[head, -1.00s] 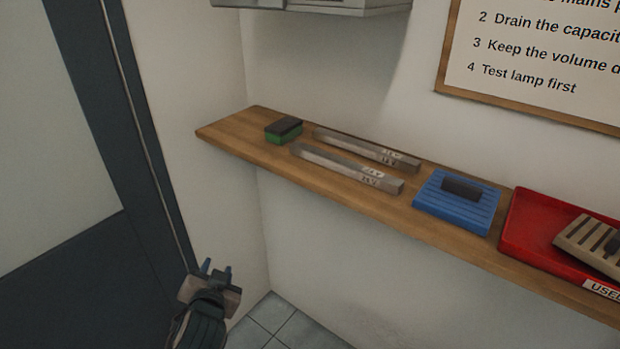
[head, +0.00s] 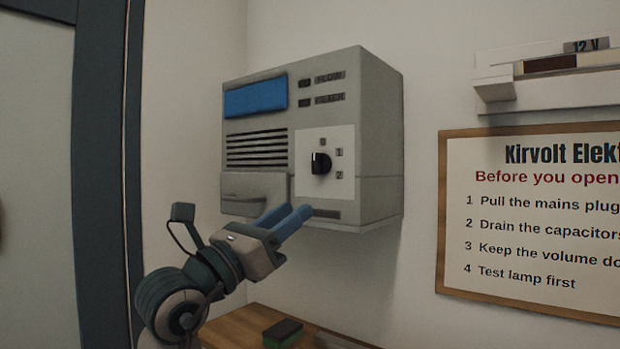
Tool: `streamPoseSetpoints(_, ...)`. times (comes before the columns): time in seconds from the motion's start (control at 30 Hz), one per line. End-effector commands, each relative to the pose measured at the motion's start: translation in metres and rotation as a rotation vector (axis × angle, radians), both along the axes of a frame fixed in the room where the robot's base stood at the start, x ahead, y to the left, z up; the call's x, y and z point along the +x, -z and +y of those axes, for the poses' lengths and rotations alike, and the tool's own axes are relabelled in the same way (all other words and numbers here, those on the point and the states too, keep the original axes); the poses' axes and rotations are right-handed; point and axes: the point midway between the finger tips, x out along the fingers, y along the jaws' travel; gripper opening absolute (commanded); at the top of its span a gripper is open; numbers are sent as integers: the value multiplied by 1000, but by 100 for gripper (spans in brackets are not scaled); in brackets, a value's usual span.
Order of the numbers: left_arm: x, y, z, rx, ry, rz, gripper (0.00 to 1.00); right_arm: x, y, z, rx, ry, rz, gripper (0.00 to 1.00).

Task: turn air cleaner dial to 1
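The air cleaner (head: 375,120) is a grey box on the wall, with a blue panel, a slatted vent and a pale dial plate. Its black dial (head: 320,163) sits on that plate, with small marks around it: one above, a 1 at upper right and a 2 at lower right. I cannot tell clearly which mark the dial points at. My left gripper (head: 299,209) is below and left of the dial, in front of the cleaner's lower edge. Its blue fingers are apart and empty, not touching the dial. My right gripper is out of view.
A wooden shelf (head: 238,328) with a green-and-black block (head: 283,333) is below the cleaner. A notice board (head: 540,210) and a wall unit marked 12 V (head: 545,85) are at right. A dark door frame (head: 105,150) stands at left.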

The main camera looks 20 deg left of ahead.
Motion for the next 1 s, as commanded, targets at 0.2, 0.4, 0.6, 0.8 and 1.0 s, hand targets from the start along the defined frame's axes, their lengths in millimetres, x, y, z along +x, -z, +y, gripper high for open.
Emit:
streamPoseSetpoints(0.2,11,-21,28,48,-190,58,35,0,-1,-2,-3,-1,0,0)
streamPoseSetpoints(0.4,27,-31,24,47,-201,67,35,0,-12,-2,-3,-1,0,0)
streamPoseSetpoints(0.6,60,-47,11,47,-199,68,35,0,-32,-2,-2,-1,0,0)
streamPoseSetpoints(0.8,89,-59,1,49,-201,66,35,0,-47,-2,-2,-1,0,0)
streamPoseSetpoints(1.0,103,-62,-4,49,-202,63,35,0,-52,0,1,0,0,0)
